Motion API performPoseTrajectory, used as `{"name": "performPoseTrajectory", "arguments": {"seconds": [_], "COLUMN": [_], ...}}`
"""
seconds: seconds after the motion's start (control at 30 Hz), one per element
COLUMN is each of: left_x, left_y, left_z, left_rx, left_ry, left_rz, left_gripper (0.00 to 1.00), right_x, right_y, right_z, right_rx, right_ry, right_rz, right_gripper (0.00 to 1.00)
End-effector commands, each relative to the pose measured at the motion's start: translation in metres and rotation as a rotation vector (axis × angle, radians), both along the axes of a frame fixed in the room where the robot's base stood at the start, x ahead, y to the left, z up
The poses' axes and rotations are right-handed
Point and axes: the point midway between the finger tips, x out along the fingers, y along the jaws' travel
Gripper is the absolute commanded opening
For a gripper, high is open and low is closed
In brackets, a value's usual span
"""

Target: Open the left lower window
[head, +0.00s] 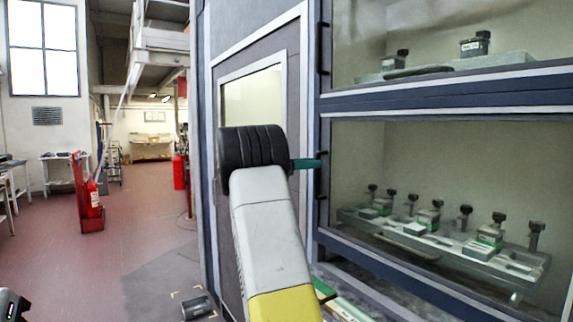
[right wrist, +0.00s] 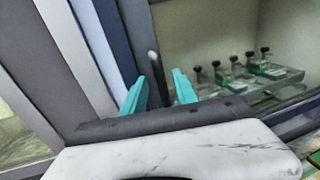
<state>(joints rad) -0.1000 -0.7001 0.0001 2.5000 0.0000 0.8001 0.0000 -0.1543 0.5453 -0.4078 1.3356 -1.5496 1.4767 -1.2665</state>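The left lower window (head: 400,155) is the glazed pane in a dark blue and grey frame at the right of the head view. It looks closed. Its dark vertical handle (head: 319,184) is on the pane's left side; it also shows in the right wrist view (right wrist: 155,72). My right gripper (head: 308,163) has its teal fingers at the handle. In the right wrist view the fingers (right wrist: 158,92) are apart, with the handle seen between them. I cannot tell whether either finger touches it. My left gripper's fingers are not visible.
Behind the lower pane stands a tray (head: 443,257) with several dark-knobbed clamps. An upper window (head: 440,30) with its own handle is above. A narrow glazed door panel (head: 250,100) is to the left.

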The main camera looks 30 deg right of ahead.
Motion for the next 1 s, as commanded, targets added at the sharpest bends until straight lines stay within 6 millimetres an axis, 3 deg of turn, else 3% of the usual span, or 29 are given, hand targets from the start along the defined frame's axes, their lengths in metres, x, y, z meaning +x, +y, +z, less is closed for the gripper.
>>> {"name": "performPoseTrajectory", "arguments": {"seconds": [0.2,0.5,0.7,1.0], "left_x": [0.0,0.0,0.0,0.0], "left_y": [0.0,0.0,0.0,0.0], "left_z": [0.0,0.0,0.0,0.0], "left_rx": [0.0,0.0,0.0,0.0], "left_ry": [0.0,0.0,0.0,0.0], "left_rz": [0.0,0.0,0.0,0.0], "left_gripper": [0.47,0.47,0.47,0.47], "right_x": [-0.002,-0.003,-0.003,-0.003], "right_y": [-0.022,-0.024,-0.024,-0.024], "right_z": [0.0,0.0,0.0,0.0], "right_rx": [0.001,0.001,0.002,0.002], "right_ry": [-0.001,-0.002,-0.002,-0.001], "right_rz": [0.0,0.001,0.001,0.001], "right_gripper": [0.35,0.35,0.0,0.0]}}
